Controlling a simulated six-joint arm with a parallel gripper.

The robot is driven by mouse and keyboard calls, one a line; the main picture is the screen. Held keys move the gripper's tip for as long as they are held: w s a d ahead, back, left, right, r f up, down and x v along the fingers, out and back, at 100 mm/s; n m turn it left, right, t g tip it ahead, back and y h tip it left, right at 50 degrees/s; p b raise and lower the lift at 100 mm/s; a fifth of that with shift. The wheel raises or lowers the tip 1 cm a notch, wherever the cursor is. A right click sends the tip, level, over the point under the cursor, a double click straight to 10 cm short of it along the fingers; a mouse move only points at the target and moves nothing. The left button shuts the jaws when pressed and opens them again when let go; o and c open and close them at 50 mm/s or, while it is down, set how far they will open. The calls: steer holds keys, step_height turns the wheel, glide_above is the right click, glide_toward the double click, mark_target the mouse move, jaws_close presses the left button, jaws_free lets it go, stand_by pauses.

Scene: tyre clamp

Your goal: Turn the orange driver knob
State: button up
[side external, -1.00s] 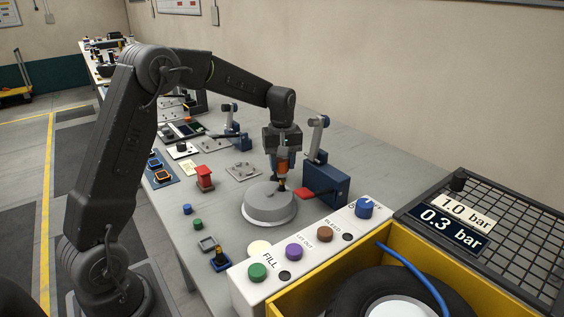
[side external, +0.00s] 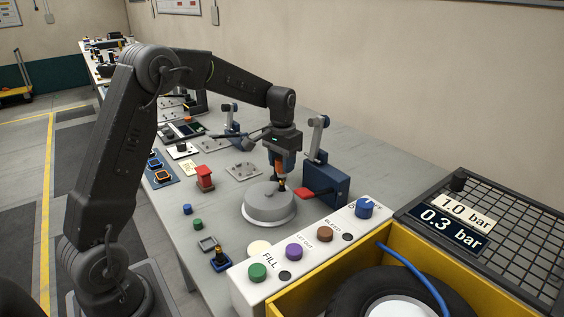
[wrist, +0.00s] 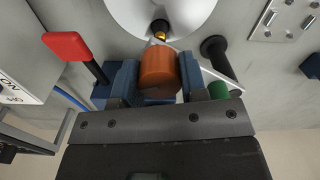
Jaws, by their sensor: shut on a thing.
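The orange driver knob (wrist: 158,68) is an upright cylinder between the blue fingers of my gripper (wrist: 156,84) in the wrist view. In the side view the knob (side external: 279,168) is partly hidden by my gripper (side external: 281,160). My gripper is shut on it from above. A dark and brass tip (wrist: 159,30) shows just past the knob in the wrist view, over the round grey disc (side external: 268,207). I cannot tell whether the knob is joined to this tip.
A blue clamp block (side external: 325,186) with a red lever (side external: 309,193) stands close to the right of my gripper. The white button panel (side external: 283,262) is in front.

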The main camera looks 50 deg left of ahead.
steer(key=m, duration=0.5)
steer(key=shift+m, duration=0.3)
stand_by(0.4)
steer(key=o, duration=0.9)
steer(key=shift+r, duration=0.1)
step_height(320, 180, up, 14)
steer(key=shift+f, duration=0.15)
